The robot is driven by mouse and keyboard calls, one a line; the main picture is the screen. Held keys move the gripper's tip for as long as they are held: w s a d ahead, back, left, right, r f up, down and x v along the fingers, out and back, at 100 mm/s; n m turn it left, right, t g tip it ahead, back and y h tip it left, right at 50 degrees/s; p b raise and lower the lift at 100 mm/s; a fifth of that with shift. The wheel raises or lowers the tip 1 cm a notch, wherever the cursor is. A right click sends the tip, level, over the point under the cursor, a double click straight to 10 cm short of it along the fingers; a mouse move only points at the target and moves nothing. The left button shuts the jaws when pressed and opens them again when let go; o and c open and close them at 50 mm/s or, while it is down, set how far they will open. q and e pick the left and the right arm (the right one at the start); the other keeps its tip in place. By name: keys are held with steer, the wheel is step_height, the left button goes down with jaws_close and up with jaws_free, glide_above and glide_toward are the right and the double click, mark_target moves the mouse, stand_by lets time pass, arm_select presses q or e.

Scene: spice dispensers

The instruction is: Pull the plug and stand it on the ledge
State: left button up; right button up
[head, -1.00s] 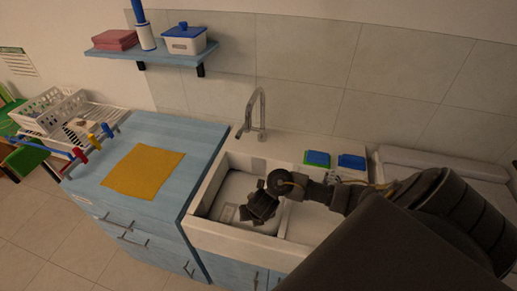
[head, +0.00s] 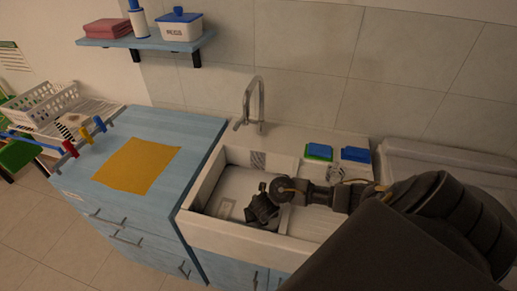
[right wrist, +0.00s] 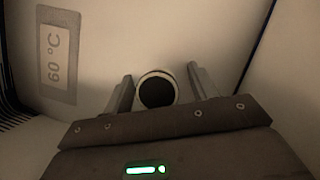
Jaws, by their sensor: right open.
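A round plug (right wrist: 157,90) with a dark face and pale rim shows in the right wrist view. It sits between the fingers of my right gripper (right wrist: 160,87), which are open on either side of it with small gaps. In the head view my right gripper (head: 262,207) is down inside the left basin of the white sink (head: 212,231), and the plug is hidden there. The pale ledge (head: 287,144) runs behind the basin, beside the tap. My left gripper is not in view.
A metal tap (head: 258,105) rises behind the basin. A green-and-blue sponge (head: 319,151) and a blue one (head: 355,154) lie on the ledge to its right. A "60 °C" label (right wrist: 57,55) marks the basin surface. A yellow cloth (head: 137,166) lies on the blue counter.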

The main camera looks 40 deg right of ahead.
steer(key=shift+w+d+f, duration=0.15)
steer(key=shift+w+f, duration=0.05)
steer(key=shift+f, duration=0.35)
steer(key=c, duration=1.1)
steer(key=o, duration=0.3)
steer(key=shift+c, duration=1.1)
steer(key=shift+r, duration=0.1)
steer(key=shift+r+p, duration=1.5)
steer(key=shift+r, duration=0.05)
steer(key=shift+r+p, duration=1.9)
